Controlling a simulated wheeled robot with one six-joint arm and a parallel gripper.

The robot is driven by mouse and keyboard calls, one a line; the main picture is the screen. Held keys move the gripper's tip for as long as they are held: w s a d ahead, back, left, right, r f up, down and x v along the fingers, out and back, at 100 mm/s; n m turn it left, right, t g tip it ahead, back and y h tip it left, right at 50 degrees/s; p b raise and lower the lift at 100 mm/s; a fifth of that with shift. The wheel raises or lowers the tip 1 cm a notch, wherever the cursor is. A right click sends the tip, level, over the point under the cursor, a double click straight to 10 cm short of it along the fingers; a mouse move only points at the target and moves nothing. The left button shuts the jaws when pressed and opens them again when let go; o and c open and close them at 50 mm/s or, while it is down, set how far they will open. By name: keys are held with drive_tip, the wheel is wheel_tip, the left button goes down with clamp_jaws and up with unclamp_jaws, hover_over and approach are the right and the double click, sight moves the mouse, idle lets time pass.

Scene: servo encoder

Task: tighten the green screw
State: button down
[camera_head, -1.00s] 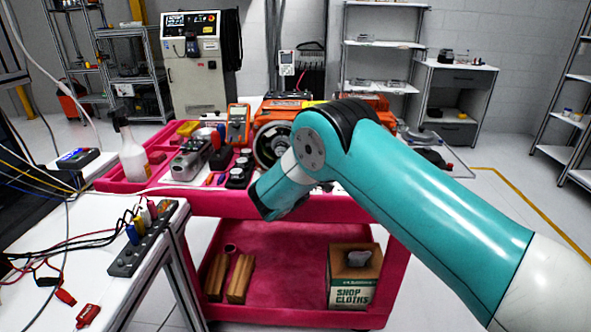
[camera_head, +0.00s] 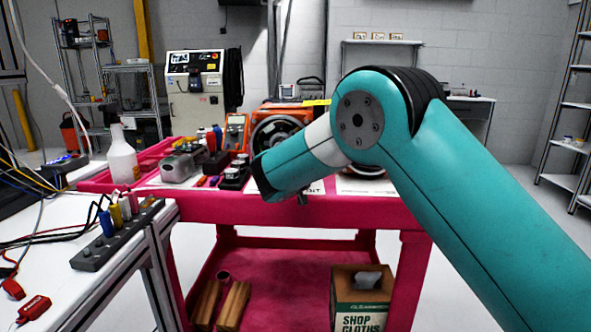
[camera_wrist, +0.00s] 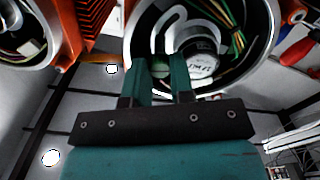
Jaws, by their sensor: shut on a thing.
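The servo motor, with an orange body and an open round end (camera_head: 278,133), stands on the pink cart behind my wrist in the head view. The wrist view shows its open silver housing (camera_wrist: 270,22) close up, with a grey encoder with a white label (camera_wrist: 203,64) and green and yellow wires inside. My gripper (camera_wrist: 163,62) has its two teal fingers at the near rim of this housing, left of the label. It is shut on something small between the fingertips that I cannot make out. I cannot identify the green screw. My wrist hides the fingers in the head view.
The pink cart (camera_head: 330,210) carries an orange multimeter (camera_head: 236,130), a spray bottle (camera_head: 122,155) and dark tools. A white table with a dark socket strip (camera_head: 118,235) stands at left. A shop cloths box (camera_head: 361,311) and wooden blocks (camera_head: 233,304) are on the lower shelf.

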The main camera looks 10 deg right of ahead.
drive_tip(key=shift+f+m+b, duration=0.2)
drive_tip(key=shift+m+b, duration=0.9)
drive_tip(key=shift+b, duration=0.35)
drive_tip(key=shift+r, duration=0.1)
drive_tip(key=c, duration=1)
unclamp_jaws()
drive_tip(key=shift+o, duration=0.2)
drive_tip(key=shift+s, duration=0.15)
drive_tip(key=b+v, duration=0.2)
drive_tip(key=v, duration=1.5)
drive_tip(key=shift+s+r, duration=0.1)
